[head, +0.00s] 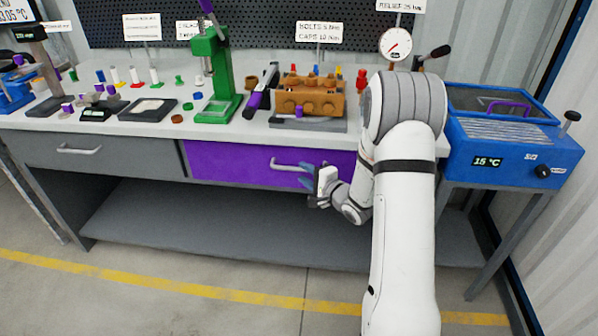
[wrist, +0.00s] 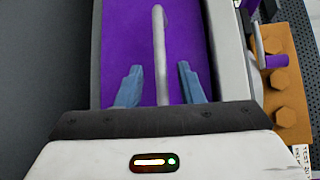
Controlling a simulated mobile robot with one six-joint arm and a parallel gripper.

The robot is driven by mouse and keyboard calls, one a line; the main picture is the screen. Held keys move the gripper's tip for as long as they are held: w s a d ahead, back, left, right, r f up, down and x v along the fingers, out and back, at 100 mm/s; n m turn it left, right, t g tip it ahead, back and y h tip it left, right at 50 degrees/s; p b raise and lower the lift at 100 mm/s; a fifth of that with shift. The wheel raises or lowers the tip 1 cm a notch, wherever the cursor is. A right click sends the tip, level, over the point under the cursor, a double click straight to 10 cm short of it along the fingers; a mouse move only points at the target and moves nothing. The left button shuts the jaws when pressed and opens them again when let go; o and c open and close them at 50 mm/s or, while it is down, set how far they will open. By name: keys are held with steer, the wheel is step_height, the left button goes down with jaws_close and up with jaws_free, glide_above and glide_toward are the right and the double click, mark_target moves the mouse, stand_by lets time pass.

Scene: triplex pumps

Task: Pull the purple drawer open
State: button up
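The purple drawer (head: 235,165) is in the front of the workbench, right of the grey drawer, and looks shut. Its pale bar handle (head: 289,165) runs sideways across the front. In the wrist view the purple front (wrist: 118,55) fills the middle and the handle (wrist: 160,45) runs up the picture. My gripper (head: 308,178) is at the right part of the handle in the head view. In the wrist view its two blue fingers (wrist: 160,85) are apart, one on each side of the handle, with gaps between. My arm hides the drawer's right end.
The grey drawer (head: 90,152) is to the left. On the bench top (head: 165,125) stand a green press (head: 212,75), an orange pump block (head: 312,98) and small parts. A blue bath (head: 510,145) stands at right. The floor (head: 200,305) in front is clear.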

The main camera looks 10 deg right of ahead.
mark_target(298, 168)
steer(key=shift+x, duration=2)
jaws_close()
